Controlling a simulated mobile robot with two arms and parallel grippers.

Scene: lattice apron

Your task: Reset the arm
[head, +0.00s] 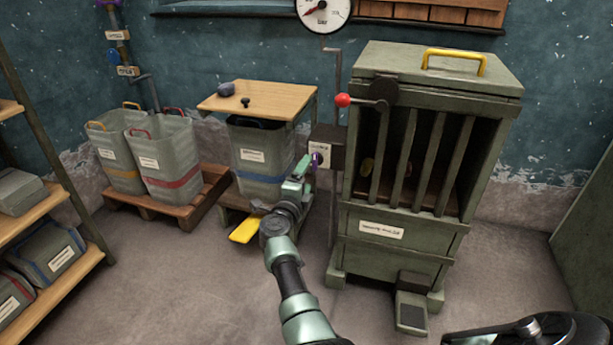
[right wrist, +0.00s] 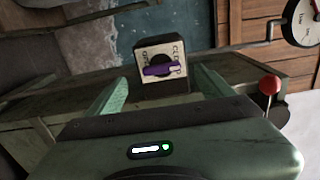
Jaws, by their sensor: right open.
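My right gripper (head: 305,168) reaches up from the bottom middle of the head view to the left side of the green slatted cabinet. In the right wrist view the right gripper (right wrist: 160,82) is open, with a green finger on each side and nothing held. A purple knob (right wrist: 165,70) on a pale labelled plate shows beyond and between the fingertips. It seems apart from them. In the head view the purple knob (head: 317,159) sits on a dark box, partly hidden by the gripper. My left gripper is not in view.
The cabinet (head: 383,231) has a red-ball lever (head: 343,100) and a foot pedal (head: 411,312). Left of it are a wooden-topped stand (head: 285,97), a yellow pedal (head: 245,229), and bins (head: 165,155) on a pallet. A shelf (head: 55,290) stands far left. The floor between is clear.

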